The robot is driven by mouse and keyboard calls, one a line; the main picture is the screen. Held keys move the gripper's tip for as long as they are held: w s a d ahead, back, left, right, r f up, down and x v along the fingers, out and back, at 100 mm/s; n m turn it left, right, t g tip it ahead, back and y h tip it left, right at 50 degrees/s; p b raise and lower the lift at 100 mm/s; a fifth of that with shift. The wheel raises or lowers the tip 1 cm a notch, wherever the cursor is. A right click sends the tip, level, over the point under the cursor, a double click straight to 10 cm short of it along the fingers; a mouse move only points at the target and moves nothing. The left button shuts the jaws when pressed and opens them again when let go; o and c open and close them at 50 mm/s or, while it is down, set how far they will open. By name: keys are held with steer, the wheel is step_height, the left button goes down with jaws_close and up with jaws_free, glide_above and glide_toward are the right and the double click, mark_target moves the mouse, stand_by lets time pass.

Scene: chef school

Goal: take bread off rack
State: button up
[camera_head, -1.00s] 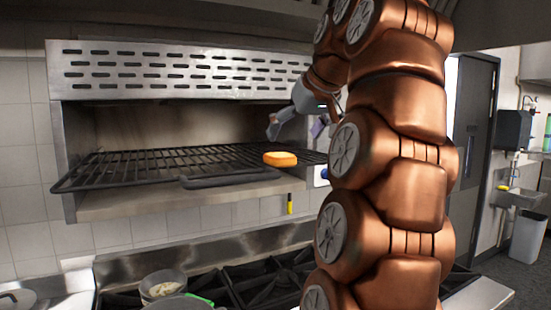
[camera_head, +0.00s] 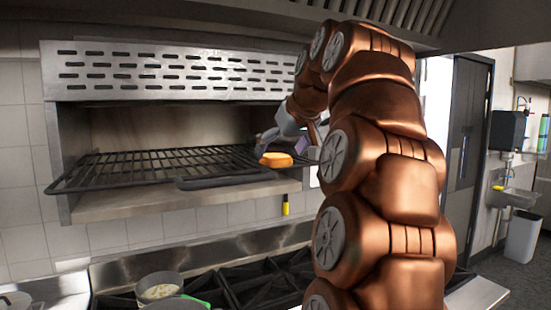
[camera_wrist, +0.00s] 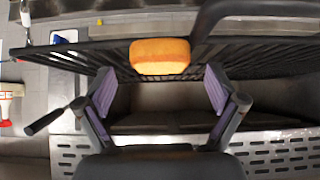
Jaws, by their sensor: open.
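The bread (camera_head: 275,159) is a small orange-brown piece lying on the right part of the black wire rack (camera_head: 130,172). In the wrist view the bread (camera_wrist: 160,56) sits on the rack bars, ahead of and between the fingertips. My gripper (camera_wrist: 160,88) is open, with its purple-padded fingers apart on either side and nothing between them. In the head view my gripper (camera_head: 283,142) is low over the rack, just behind the bread, partly hidden by the bread and my arm. I cannot tell whether a finger touches the bread.
The rack is inside a steel grill oven with a slotted hood (camera_head: 170,72) close above. A stove with black grates (camera_head: 250,285) and a pot (camera_head: 158,286) stands below. A sink (camera_head: 512,197) and a bin (camera_head: 523,236) are at the far right.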

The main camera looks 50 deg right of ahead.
steer(key=shift+x, duration=0.8)
steer(key=c, duration=1)
steer(key=shift+r, duration=0.35)
steer(key=shift+c, duration=0.2)
steer(key=shift+d+r, duration=0.1)
steer(key=shift+r, duration=1.15)
steer(key=shift+r, duration=0.15)
